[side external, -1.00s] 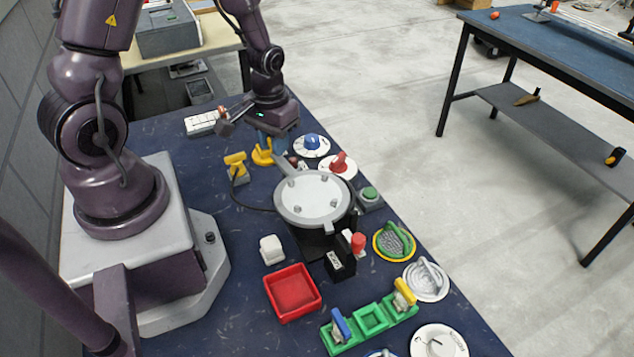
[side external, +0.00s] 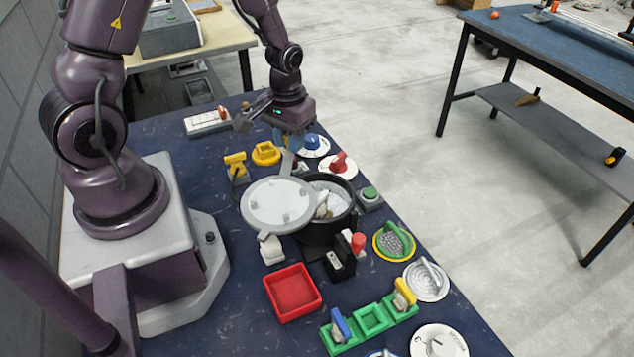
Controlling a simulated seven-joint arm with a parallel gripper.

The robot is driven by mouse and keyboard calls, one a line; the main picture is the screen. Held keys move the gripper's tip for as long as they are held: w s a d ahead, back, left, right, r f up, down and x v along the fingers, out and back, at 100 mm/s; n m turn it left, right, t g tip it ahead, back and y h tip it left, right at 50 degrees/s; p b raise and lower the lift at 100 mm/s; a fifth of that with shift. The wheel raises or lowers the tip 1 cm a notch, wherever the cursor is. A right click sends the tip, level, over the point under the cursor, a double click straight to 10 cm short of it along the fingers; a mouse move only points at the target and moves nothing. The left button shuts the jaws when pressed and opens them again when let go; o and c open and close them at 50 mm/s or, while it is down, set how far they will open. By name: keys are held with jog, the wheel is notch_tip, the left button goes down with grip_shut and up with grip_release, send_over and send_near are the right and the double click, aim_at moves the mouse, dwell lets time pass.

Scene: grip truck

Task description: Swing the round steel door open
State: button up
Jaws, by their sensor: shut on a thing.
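The round steel door (side external: 277,205) is a flat grey disc with several small knobs on top. It is swung to the left of a black round pot (side external: 321,231), whose opening is partly uncovered. Pale, crumpled-looking contents (side external: 336,199) show inside the opening. A grey handle tab (side external: 287,162) sticks up from the door's far edge. My gripper (side external: 285,146) is at this tab, beyond the door, and is shut on it; the fingertips are partly hidden by the tab and the arm.
A white block (side external: 271,249) stands close to the door's near edge. Yellow fixtures (side external: 265,153), a blue knob (side external: 312,143) and a red knob (side external: 339,163) surround the gripper. A red tray (side external: 292,292) and a green rack (side external: 370,319) lie nearer.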

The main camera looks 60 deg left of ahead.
jog(key=shift+w+d, duration=0.65)
jog(key=shift+w, duration=0.15)
jog(key=shift+w+d, duration=0.3)
jog(key=shift+d, duration=0.3)
jog(key=shift+w+d, duration=0.25)
jog(key=shift+d, duration=0.35)
jog(key=o, duration=0.6)
jog(key=shift+d, duration=0.1)
jog(key=shift+c, duration=0.2)
notch_tip(320, 180, up, 8)
